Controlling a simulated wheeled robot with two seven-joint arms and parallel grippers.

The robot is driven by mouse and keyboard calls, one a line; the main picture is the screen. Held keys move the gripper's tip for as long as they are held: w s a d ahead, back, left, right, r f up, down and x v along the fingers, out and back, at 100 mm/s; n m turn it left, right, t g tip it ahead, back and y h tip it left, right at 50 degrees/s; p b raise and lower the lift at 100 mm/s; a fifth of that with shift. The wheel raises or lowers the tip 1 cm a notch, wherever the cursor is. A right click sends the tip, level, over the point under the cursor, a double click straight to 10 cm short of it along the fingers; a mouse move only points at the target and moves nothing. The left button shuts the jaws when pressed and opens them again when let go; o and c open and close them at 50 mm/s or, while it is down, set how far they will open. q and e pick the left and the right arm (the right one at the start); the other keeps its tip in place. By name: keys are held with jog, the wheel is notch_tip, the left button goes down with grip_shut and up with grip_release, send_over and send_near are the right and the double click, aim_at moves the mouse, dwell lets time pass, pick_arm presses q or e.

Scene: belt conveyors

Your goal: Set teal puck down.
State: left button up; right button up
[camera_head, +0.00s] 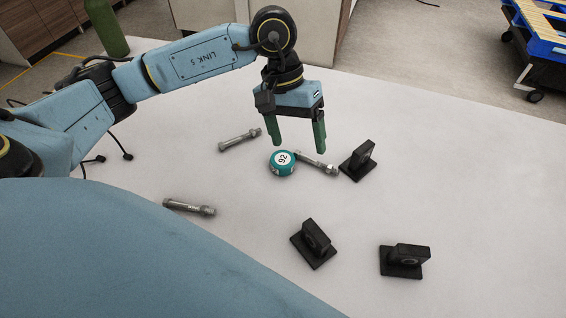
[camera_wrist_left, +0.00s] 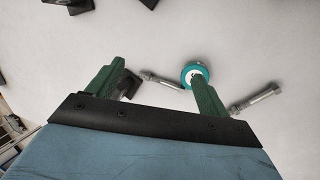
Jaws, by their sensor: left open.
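The teal puck (camera_head: 282,162) has a white top marked 92 and rests on the white table, touching or very close to the end of a metal bolt (camera_head: 317,163). In the left wrist view the puck (camera_wrist_left: 195,73) shows beyond the right-hand finger, partly overlapped by it. My left gripper (camera_head: 297,146) has green fingers, is open and empty, and stands just above and behind the puck. It also shows in the left wrist view (camera_wrist_left: 160,85). My right gripper is not in view.
More bolts lie at left (camera_head: 240,139) and nearer me (camera_head: 189,207). Black brackets stand on the table (camera_head: 358,162), (camera_head: 314,244) and (camera_head: 404,261). The table's (camera_head: 460,180) right side is clear. A blue pallet cart (camera_head: 545,40) stands on the floor beyond.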

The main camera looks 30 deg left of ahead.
pick_arm(q)
jog(key=w+a+t+y, duration=0.1)
jog(key=w+a+y, duration=0.2)
jog(key=a+y, duration=0.1)
send_over(283, 159)
jog(key=shift+n, duration=0.3)
jog(key=f, duration=0.7)
jog(key=shift+w+b, duration=0.3)
jog(key=shift+b, duration=0.1)
jog(key=shift+s+f, duration=0.15)
jog(key=shift+f, duration=1.2)
jog(key=shift+s+f, duration=0.15)
jog(key=shift+f, duration=1.2)
jog(key=shift+r, duration=0.15)
jog(key=c, duration=1.2)
